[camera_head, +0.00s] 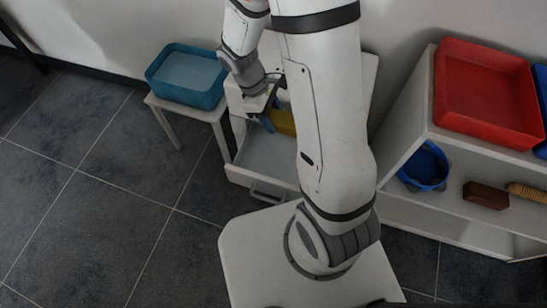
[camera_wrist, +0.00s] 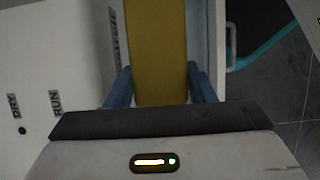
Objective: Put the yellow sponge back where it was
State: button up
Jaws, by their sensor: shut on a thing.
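The yellow sponge (camera_wrist: 157,45) is between the two blue fingers of my gripper (camera_wrist: 160,88) in the wrist view. My gripper is shut on it. In the head view the sponge (camera_head: 284,123) shows beside my gripper (camera_head: 268,116), partly hidden by my arm. Both are over or in the open drawer (camera_head: 262,158) of a white cabinet. I cannot tell whether the sponge touches the drawer floor. The drawer's handle (camera_wrist: 231,45) shows right of the sponge in the wrist view.
A teal bin (camera_head: 188,76) stands on a small white table left of the drawer. A white surface (camera_wrist: 50,60) with DRY and RUN labels lies left of the sponge. On the right shelf unit are a red tray (camera_head: 487,90), blue bowl (camera_head: 424,166) and brown block (camera_head: 485,195).

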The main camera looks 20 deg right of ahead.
aim_at(277, 160)
notch_tip(277, 160, down, 21)
jog(key=b, duration=0.7)
jog(key=shift+b, duration=0.35)
jog(key=o, duration=0.9)
jog(key=shift+f, duration=0.1)
jog(key=shift+o, duration=0.2)
jog(key=shift+r, duration=0.35)
jog(key=p+v, duration=0.5)
jog(key=v, duration=0.6)
jog(key=shift+r, duration=0.3)
jog(key=shift+a, duration=0.1)
